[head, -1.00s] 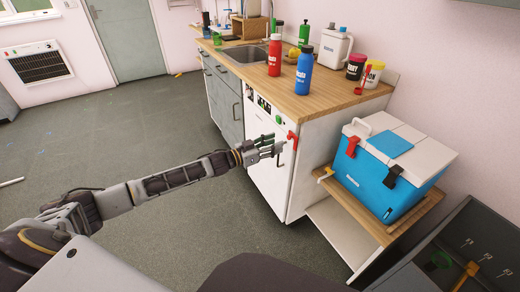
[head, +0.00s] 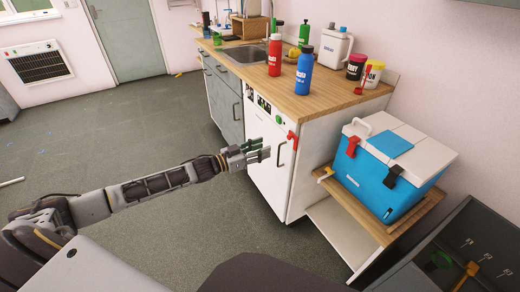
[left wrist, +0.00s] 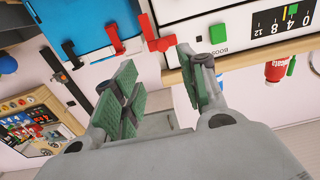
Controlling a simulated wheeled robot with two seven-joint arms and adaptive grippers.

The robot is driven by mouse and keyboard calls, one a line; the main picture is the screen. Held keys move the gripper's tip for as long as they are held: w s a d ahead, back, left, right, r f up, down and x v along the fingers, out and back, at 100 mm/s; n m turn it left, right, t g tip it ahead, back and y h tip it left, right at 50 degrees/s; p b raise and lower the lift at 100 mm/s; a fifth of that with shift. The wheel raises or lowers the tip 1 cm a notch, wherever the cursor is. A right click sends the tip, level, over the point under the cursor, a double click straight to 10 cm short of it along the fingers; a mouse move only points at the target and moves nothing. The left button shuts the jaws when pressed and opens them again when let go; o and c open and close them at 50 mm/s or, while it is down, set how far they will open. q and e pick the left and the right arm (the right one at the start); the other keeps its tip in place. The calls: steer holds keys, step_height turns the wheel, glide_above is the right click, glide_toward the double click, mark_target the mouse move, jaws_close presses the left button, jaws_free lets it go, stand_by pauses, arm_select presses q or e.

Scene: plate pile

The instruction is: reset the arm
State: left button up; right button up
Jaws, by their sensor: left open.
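My left arm reaches in from the left in the head view, and its gripper (head: 256,153) is in front of the white appliance door (head: 268,170) under the counter. The left gripper is open, with nothing between its fingers. Its green finger pads also show in the left wrist view (left wrist: 160,92), spread apart. The gripper is to the left of the door's handle and the red clip at the counter's corner; I cannot tell whether it is touching the door. My right gripper is not in view.
A blue and white cooler (head: 390,170) stands on a low wooden shelf at the right. Red (head: 274,56) and blue (head: 304,72) bottles stand on the wooden counter (head: 330,92). A dark open bin (head: 470,225) is at the lower right.

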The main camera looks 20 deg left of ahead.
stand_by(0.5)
